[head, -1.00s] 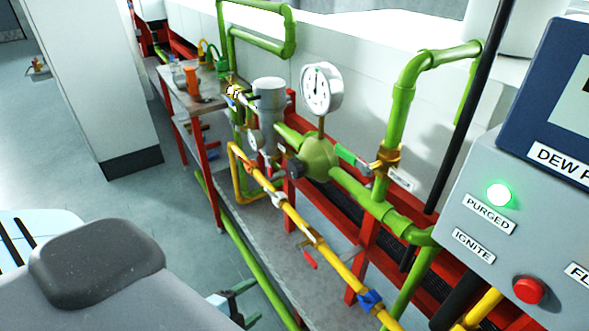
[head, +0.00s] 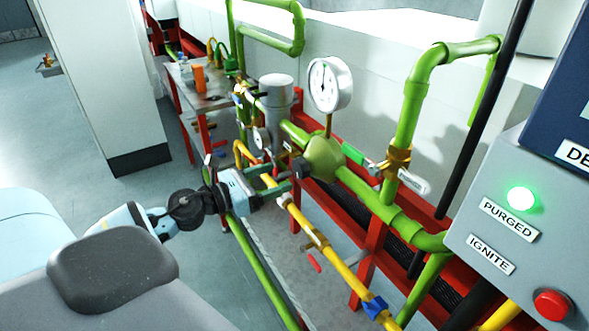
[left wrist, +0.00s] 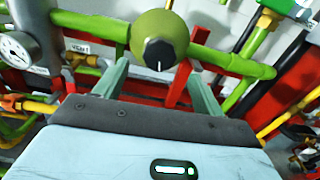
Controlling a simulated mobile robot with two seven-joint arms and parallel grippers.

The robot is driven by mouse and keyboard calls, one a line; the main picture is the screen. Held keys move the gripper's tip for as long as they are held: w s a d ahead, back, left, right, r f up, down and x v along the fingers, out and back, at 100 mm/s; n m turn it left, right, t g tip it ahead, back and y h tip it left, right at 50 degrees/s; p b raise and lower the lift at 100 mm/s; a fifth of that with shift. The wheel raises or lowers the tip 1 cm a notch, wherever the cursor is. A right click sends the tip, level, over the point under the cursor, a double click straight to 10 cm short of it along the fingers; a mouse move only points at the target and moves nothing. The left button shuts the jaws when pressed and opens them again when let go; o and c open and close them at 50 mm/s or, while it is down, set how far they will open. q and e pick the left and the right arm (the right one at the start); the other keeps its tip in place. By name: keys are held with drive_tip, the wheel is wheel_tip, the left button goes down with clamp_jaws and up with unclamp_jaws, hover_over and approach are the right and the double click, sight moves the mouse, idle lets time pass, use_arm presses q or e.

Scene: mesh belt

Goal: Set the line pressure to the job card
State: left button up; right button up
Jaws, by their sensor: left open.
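The green dome-shaped pressure regulator (head: 325,160) sits in the green pipe line, with a dark knob (head: 299,168) on its front. In the left wrist view the knob (left wrist: 159,55) faces me and has a white mark. The round white gauge (head: 330,84) stands above the regulator; its figures are too small to read. My left gripper (head: 291,178) is open at the knob. In the left wrist view its fingers (left wrist: 159,72) stand either side of the knob, with gaps showing. I cannot make out a job card. My right gripper is out of view.
A yellow pipe (head: 322,246) with valves runs in front of and below the regulator. A green-handled valve (head: 358,156) is to its right. The control panel (head: 495,215) at right has a lit green PURGED lamp (head: 522,198). A smaller gauge (left wrist: 18,46) is at left.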

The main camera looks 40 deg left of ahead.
sight(297, 169)
use_arm(q)
drive_tip(key=x, duration=0.2)
drive_tip(key=p+x, duration=0.1)
drive_tip(key=x, duration=0.1)
drive_tip(key=shift+w+d+r, duration=0.1)
drive_tip(key=shift+w+r, duration=0.15)
drive_tip(key=shift+w, duration=0.15)
drive_tip(key=shift+f+x, duration=0.2)
drive_tip(key=shift+x, duration=0.65)
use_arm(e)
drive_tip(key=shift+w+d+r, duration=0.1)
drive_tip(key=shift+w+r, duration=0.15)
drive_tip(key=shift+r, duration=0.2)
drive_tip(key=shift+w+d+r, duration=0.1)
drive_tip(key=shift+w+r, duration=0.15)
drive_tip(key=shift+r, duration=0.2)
use_arm(q)
drive_tip(key=shift+c, duration=0.2)
drive_tip(key=c, duration=0.9)
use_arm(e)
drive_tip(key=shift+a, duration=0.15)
